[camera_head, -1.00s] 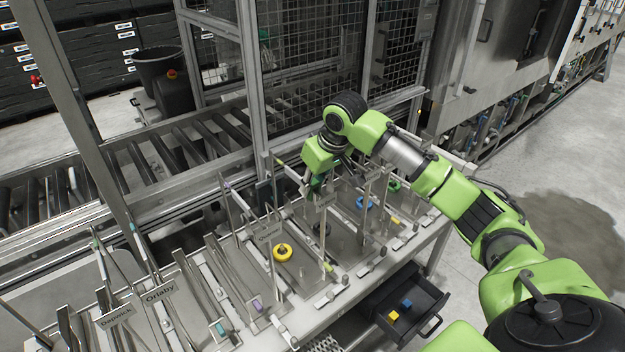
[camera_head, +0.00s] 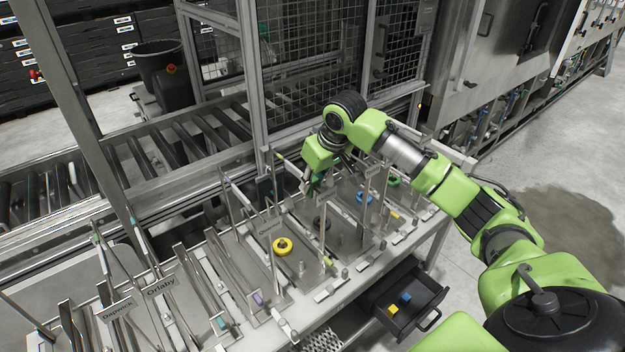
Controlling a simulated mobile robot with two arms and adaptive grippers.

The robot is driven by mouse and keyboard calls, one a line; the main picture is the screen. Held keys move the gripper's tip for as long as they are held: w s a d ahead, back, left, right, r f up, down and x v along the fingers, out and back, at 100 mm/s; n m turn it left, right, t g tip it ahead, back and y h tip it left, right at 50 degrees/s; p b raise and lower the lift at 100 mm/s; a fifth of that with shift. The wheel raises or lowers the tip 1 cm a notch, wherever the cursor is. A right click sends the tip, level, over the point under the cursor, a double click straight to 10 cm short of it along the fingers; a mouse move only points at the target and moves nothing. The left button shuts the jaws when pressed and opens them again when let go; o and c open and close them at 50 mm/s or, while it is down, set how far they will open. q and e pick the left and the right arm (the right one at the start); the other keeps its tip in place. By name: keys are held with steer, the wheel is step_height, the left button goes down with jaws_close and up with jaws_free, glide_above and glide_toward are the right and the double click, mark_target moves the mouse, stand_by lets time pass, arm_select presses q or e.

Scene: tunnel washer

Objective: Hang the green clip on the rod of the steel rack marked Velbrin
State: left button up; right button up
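My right gripper (camera_head: 314,187) hangs over the back middle of the rack bench, beside an upright post. It appears shut on a small dark green piece (camera_head: 317,182), likely the green clip; the fingertips are small and partly dark. Steel racks stand in a row on the bench. Two signs read Dapwick (camera_head: 118,308) and Orlaby (camera_head: 160,286). A third sign (camera_head: 270,226) is too small to read in full. I cannot make out the name Velbrin on any sign. My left gripper is out of view.
A yellow ring (camera_head: 283,246), a blue ring (camera_head: 363,198) and a green ring (camera_head: 393,182) lie among the racks. A teal piece (camera_head: 221,323) is at the front. An open drawer (camera_head: 422,318) holds blue and yellow blocks. Mesh fencing (camera_head: 300,75) stands behind.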

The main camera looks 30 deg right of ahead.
steer(key=o, duration=0.5)
steer(key=v, duration=1.2)
